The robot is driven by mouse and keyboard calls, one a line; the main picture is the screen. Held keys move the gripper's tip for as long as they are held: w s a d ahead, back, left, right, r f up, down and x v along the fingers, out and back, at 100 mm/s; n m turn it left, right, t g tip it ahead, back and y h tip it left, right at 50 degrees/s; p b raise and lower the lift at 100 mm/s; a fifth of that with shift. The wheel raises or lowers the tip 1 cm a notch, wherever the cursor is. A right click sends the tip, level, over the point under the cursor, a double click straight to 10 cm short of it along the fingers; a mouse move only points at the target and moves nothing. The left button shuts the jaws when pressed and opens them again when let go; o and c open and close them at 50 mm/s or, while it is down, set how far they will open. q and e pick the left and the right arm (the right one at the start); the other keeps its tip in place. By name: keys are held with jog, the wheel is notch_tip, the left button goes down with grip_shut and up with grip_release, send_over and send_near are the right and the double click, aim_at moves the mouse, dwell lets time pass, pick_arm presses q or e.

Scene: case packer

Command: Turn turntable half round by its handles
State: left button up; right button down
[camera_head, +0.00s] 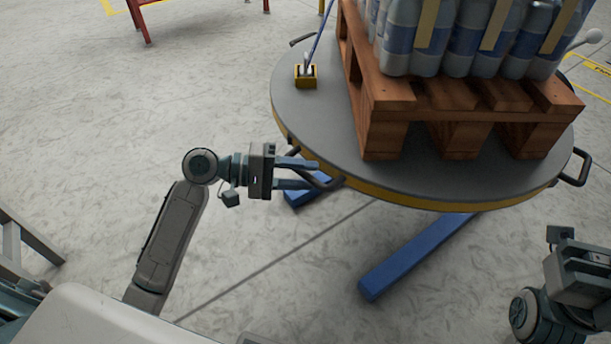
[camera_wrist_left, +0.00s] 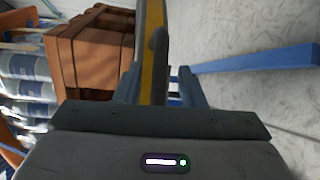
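The turntable (camera_head: 315,115) is a round grey disc with a yellow rim on blue legs. A dark handle (camera_head: 329,183) sticks out at its near left edge, and another handle (camera_head: 577,169) is at the right edge. My left gripper (camera_head: 315,175) is at the near left handle with its fingers apart. In the left wrist view that handle (camera_wrist_left: 158,62) stands between the two fingers (camera_wrist_left: 160,85), with a gap showing on the right side. My right gripper (camera_head: 581,262) is at the lower right, away from the turntable; its fingers cannot be made out.
A wooden pallet (camera_head: 385,110) with wrapped bottles (camera_head: 412,38) stands on the turntable. A small yellow block (camera_head: 305,76) with a rod sits on the disc. A blue leg (camera_head: 415,258) reaches over the floor. The floor left of the turntable is mostly clear.

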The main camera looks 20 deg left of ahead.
pick_arm(q)
jog(key=shift+w+d, duration=0.15)
jog(key=shift+d, duration=0.2)
grip_shut()
